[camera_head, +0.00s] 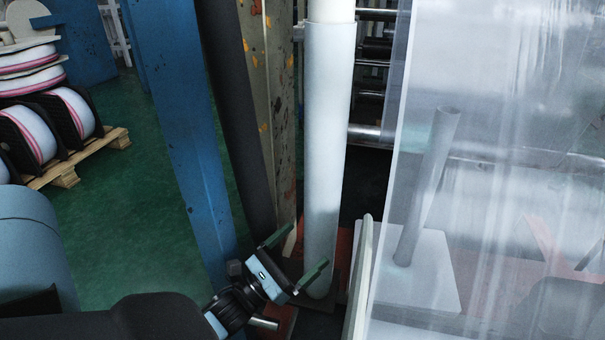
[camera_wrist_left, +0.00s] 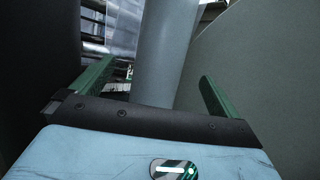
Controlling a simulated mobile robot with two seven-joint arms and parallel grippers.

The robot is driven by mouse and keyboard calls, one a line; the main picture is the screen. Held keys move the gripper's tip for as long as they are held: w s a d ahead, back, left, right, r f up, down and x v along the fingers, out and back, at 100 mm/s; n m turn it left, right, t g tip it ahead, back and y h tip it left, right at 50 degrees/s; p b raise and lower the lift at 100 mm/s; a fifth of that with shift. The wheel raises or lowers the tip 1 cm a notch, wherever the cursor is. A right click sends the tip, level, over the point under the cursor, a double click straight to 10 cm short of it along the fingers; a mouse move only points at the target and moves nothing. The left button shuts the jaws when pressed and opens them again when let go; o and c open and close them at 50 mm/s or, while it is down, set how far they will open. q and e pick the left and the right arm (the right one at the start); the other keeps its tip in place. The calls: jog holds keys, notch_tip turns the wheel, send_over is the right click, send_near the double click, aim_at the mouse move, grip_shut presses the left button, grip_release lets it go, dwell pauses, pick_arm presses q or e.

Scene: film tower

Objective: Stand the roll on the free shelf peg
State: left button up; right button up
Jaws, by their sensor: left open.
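A tall pale grey roll (camera_head: 326,150) stands upright near the middle of the head view, with a white core (camera_head: 331,10) showing at its top. My left gripper (camera_head: 308,246) is open at the roll's lower part. In the left wrist view the roll (camera_wrist_left: 166,55) shows between the two green fingers (camera_wrist_left: 152,82), with gaps on both sides. A bare grey peg (camera_head: 427,185) stands on a white plate (camera_head: 443,282), seen through clear film. My right gripper appears only as a dark blurred shape behind the film, its jaws unclear.
A clear film sheet (camera_head: 500,80) hangs across the right. A blue post (camera_head: 180,120) and a dark column (camera_head: 232,90) stand left of the roll. Wheeled reels (camera_head: 35,125) sit on a wooden pallet (camera_head: 80,160). Green floor between is clear.

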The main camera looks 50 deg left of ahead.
pick_arm(q)
jog(key=shift+s+a, duration=0.1)
jog(key=shift+s, duration=0.9)
jog(key=s, duration=0.1)
jog(key=s+p, duration=0.1)
jog(key=s, duration=0.3)
jog(key=shift+s+a, duration=0.2)
jog(key=shift+a, duration=0.15)
pick_arm(e)
jog(key=shift+w+r, duration=0.5)
jog(key=shift+r, duration=0.3)
jog(key=shift+s, duration=0.35)
pick_arm(q)
jog(key=shift+p, duration=0.3)
pick_arm(e)
jog(key=shift+r, duration=0.1)
